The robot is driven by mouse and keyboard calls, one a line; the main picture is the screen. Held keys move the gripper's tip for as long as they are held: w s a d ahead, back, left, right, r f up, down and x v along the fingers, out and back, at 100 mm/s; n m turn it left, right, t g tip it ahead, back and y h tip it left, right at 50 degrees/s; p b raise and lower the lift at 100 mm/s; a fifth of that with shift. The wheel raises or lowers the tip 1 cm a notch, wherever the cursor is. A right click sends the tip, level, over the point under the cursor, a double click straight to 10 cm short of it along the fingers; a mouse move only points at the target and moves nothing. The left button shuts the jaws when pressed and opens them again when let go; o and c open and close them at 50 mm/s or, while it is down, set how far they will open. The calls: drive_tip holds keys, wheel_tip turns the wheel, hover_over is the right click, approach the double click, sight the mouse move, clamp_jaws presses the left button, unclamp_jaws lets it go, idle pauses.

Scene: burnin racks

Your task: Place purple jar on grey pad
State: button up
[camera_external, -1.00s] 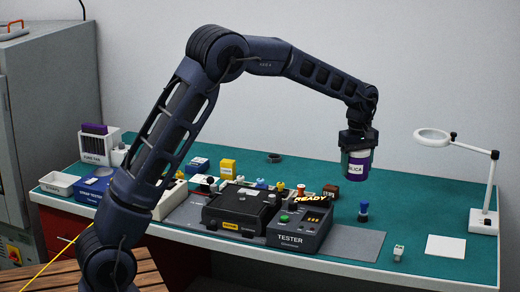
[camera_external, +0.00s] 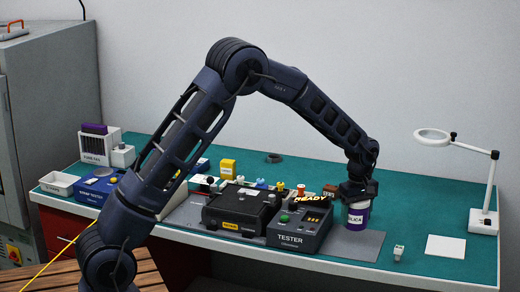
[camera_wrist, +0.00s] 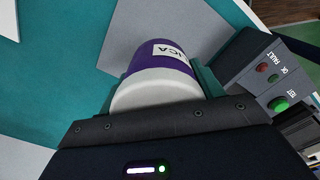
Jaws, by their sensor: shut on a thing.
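The purple jar (camera_external: 356,219) has a white lid and a white label with partly legible lettering. My gripper (camera_external: 356,192) is shut on the jar around its lid from above and holds it upright, right of the tester. The jar's base appears at or just above the right end of the grey pad (camera_external: 362,245); I cannot tell whether they touch. In the wrist view the jar (camera_wrist: 160,62) sits between the fingers, with the grey pad (camera_wrist: 210,22) beyond and partly hidden behind it.
The tester (camera_external: 290,238) with a green button stands close to the jar's left. A small grey-white block (camera_external: 399,253) and a white square (camera_external: 445,246) lie to the right. A magnifier lamp (camera_external: 484,222) stands at the far right. Green table is clear behind the jar.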

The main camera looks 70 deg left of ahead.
drive_tip(key=shift+f, duration=2.8)
drive_tip(key=shift+f, duration=0.1)
drive_tip(key=o, duration=1.1)
